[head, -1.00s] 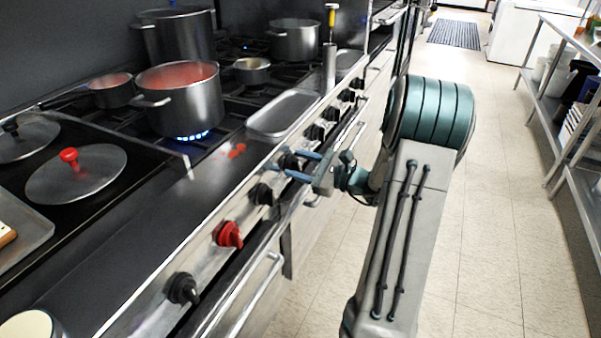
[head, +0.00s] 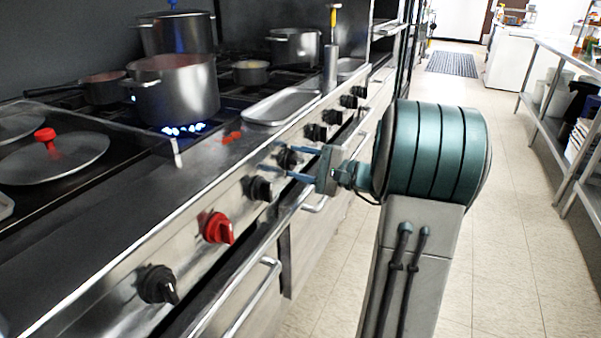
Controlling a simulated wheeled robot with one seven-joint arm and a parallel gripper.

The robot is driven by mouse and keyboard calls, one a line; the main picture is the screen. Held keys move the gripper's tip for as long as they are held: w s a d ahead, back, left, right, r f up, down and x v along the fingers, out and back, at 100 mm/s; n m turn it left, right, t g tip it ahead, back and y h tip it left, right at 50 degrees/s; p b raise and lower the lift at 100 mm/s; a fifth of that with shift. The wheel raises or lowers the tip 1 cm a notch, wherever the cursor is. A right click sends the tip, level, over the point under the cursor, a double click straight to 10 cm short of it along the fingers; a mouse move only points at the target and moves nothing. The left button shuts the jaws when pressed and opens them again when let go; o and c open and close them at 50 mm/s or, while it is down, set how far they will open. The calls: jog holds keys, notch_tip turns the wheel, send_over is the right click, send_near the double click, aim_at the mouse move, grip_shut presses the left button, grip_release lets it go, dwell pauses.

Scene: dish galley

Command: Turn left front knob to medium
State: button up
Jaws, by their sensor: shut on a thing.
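A row of black knobs and one red knob (head: 217,228) runs along the stove's steel front panel. My gripper (head: 290,162) reaches in from the right, its two blue fingers above and below a black knob (head: 286,157). It is shut on that knob, which is partly covered by the fingers. The knob's pointer setting is too small to read. A large steel pot (head: 178,92) with reddish contents stands on the front burner, and a blue flame (head: 185,129) shows under it.
Another black knob (head: 258,188) sits just nearer than my fingers. An oven handle rail (head: 262,232) runs below the panel. A steel tray (head: 268,106) lies on the stove edge. The tiled floor (head: 500,230) at right is clear up to a shelf rack (head: 560,140).

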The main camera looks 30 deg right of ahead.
jog(key=shift+n, duration=0.3)
jog(key=o, duration=1)
jog(key=p+v, duration=0.2)
jog(key=v, duration=1.2)
jog(key=shift+w, duration=0.1)
